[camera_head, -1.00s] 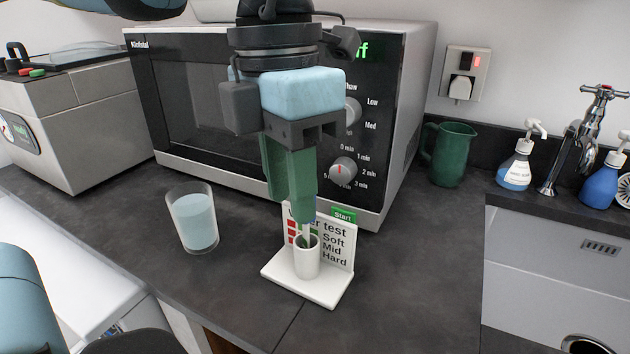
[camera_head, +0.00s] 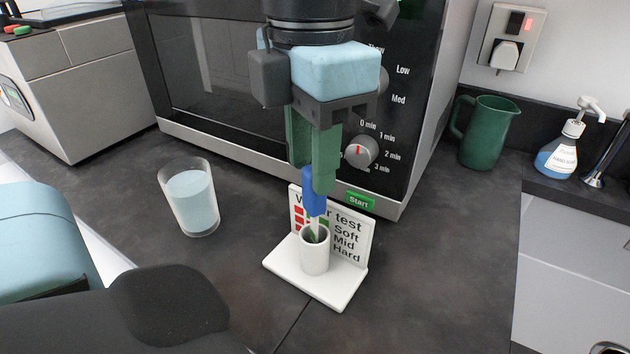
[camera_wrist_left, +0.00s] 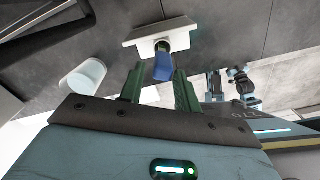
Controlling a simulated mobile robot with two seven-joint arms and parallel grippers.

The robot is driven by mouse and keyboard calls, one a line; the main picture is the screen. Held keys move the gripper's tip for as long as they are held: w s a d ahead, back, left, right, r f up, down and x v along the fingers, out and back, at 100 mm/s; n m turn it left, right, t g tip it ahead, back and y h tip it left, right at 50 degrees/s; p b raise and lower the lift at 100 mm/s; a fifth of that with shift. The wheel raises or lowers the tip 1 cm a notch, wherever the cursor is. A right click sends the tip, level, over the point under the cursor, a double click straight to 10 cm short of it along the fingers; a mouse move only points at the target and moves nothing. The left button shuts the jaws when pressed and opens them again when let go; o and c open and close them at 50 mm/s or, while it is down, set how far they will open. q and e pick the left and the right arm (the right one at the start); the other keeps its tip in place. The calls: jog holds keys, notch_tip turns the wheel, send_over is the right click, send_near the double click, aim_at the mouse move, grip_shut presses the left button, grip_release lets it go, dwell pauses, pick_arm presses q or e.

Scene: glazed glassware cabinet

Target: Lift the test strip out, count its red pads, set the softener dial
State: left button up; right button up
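The test strip's blue tab (camera_head: 315,192) stands upright above a white cup (camera_head: 314,252). Its lower part is inside the cup, so its pads are mostly hidden. The cup sits on a white base in front of a water test card (camera_head: 347,230), which has rows of red and green squares beside Soft, Mid and Hard. My left gripper (camera_head: 318,172) is right above the cup, its green fingertips at the tab's top. In the left wrist view the fingers (camera_wrist_left: 158,82) are apart, with the tab (camera_wrist_left: 163,67) between their ends and gaps showing. My right gripper does not show clearly.
A glass of water (camera_head: 192,200) stands left of the cup. A microwave (camera_head: 225,75) with knobs is close behind. A grey box with a panel (camera_head: 75,95) is at far left. A green jug (camera_head: 488,132) and soap bottle (camera_head: 562,150) are at right.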

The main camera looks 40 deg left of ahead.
aim_at(314, 196)
pick_arm(q)
jog(key=shift+d+f, duration=0.15)
jog(key=shift+f, duration=2.5)
jog(key=shift+c, duration=0.2)
grip_shut()
jog(key=shift+r, duration=0.15)
notch_tip(314, 196, up, 10)
jog(key=shift+f+p, duration=0.1)
jog(key=shift+p, duration=0.3)
